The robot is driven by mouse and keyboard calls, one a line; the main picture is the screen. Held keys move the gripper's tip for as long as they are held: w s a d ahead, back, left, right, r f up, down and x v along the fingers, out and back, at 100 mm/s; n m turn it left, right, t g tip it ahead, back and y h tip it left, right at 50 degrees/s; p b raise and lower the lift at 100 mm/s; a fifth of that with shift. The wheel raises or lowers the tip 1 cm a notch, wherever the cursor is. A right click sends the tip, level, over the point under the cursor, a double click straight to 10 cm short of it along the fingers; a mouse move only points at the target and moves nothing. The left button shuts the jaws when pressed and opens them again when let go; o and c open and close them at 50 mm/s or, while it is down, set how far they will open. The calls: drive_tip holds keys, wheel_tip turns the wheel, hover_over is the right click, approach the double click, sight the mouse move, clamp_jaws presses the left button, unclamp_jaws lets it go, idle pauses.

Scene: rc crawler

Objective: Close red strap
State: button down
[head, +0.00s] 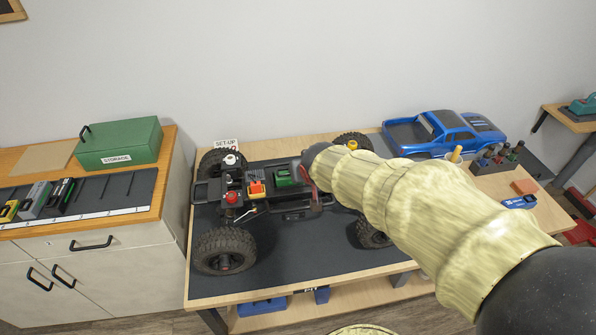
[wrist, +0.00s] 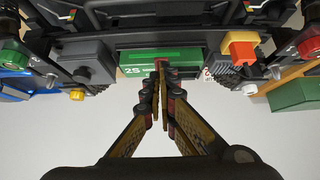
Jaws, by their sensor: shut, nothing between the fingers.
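The crawler chassis (head: 262,200) stands on its wheels on the dark mat. A green battery box (head: 284,179) sits in its middle; the wrist view shows this box (wrist: 185,55) with "2S" on it. A narrow red piece (head: 309,184), perhaps the red strap, curves beside the box, partly behind my arm. In the wrist view a small red patch (wrist: 160,63) shows right at my fingertips; I cannot tell if they touch it. My gripper (wrist: 160,78) is shut and empty, its tips in front of the green box. In the head view my arm hides most of the gripper.
An orange-and-yellow block (head: 257,188) and a red knob (head: 232,198) sit on the chassis left of the battery box. A blue truck body (head: 440,133) and a tool holder (head: 497,160) lie to the right. A cabinet with a green storage box (head: 118,142) stands left.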

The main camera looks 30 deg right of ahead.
drive_tip(key=shift+s+f, duration=0.15)
drive_tip(key=shift+f, duration=0.2)
idle(0.3)
